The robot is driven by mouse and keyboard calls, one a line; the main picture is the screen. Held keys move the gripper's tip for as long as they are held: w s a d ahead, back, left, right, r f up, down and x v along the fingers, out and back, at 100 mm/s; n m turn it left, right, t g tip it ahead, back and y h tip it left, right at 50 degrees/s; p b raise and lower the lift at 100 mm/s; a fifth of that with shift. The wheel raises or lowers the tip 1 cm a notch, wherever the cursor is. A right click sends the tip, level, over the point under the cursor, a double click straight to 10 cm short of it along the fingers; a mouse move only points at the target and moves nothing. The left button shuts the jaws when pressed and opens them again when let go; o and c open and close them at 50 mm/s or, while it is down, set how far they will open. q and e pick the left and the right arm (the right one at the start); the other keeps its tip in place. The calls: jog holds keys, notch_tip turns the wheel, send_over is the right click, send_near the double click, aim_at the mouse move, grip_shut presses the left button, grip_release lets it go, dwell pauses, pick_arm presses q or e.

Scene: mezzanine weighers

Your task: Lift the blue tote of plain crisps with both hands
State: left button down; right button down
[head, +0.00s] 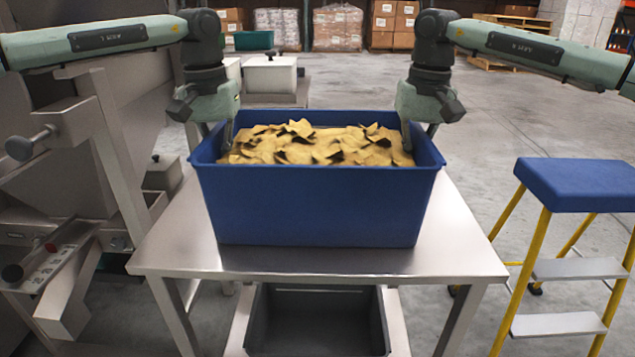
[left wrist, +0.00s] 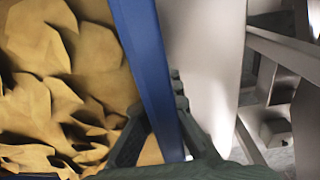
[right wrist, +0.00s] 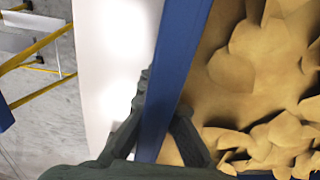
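The blue tote (head: 315,205) sits upright on a steel table and is filled almost to the rim with yellow crisps (head: 318,146). My left gripper (head: 215,133) is at its left wall. In the left wrist view the fingers (left wrist: 160,115) straddle the blue wall (left wrist: 145,50), one inside by the crisps and one outside, both against it. My right gripper (head: 420,133) is at the right wall. In the right wrist view its fingers (right wrist: 163,112) close on the wall (right wrist: 182,45) the same way. The inner fingertips are partly hidden among crisps.
The steel table (head: 320,263) has bare strips around the tote. A dark grey bin (head: 318,320) stands below it. A blue-topped yellow step stool (head: 580,185) is at the right. Steel machinery (head: 60,150) stands close on the left. The floor behind is open.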

aim_at(217, 132)
pick_arm(q)
jog(key=shift+r, duration=0.15)
pick_arm(e)
jog(key=shift+r, duration=0.15)
